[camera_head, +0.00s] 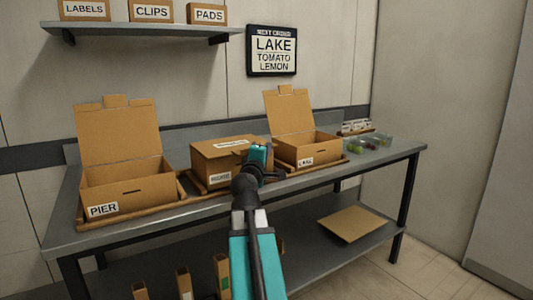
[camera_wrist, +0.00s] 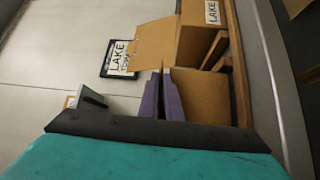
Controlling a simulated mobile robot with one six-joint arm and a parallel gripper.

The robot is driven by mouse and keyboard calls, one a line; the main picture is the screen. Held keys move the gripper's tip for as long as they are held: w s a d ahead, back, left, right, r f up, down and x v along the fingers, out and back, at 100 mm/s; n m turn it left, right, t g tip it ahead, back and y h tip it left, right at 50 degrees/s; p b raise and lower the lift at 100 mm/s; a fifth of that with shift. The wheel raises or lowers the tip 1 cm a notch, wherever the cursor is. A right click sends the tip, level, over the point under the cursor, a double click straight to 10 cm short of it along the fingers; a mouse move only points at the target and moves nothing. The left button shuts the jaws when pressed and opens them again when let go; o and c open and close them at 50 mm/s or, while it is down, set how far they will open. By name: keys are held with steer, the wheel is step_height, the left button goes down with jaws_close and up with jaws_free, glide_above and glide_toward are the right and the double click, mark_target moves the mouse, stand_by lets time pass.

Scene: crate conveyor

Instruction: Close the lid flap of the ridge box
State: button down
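The middle box (camera_head: 212,158) on the bench is brown cardboard. Its front label is too small to read surely; it stands where the ridge box could be. Its lid lies flat across the top, with a white label near the back, and no raised flap shows. My wrist hides its right front corner. My gripper (camera_head: 274,172) is at the right end of this box. In the wrist view its purple fingers (camera_wrist: 162,72) are close together with nothing visible between them. Brown cardboard (camera_wrist: 205,97) lies beside the fingers; I cannot tell whether they touch it.
The PIER box (camera_head: 135,190) at left and the LAKE box (camera_head: 312,151) at right stand with lids raised. Small clear containers (camera_head: 370,142) sit at the bench's right end. A shelf (camera_head: 150,31) and an order sign (camera_head: 272,50) are on the wall.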

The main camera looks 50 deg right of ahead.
steer(key=shift+f+b, duration=0.35)
stand_by(0.3)
steer(key=c, duration=1.9)
jaws_free()
steer(key=shift+o, duration=0.2)
steer(key=shift+a, duration=0.15)
steer(key=b+v, duration=1.3)
steer(key=b, duration=0.2)
steer(key=shift+a+f, duration=0.2)
steer(key=shift+f, duration=0.05)
steer(key=shift+s, duration=0.2)
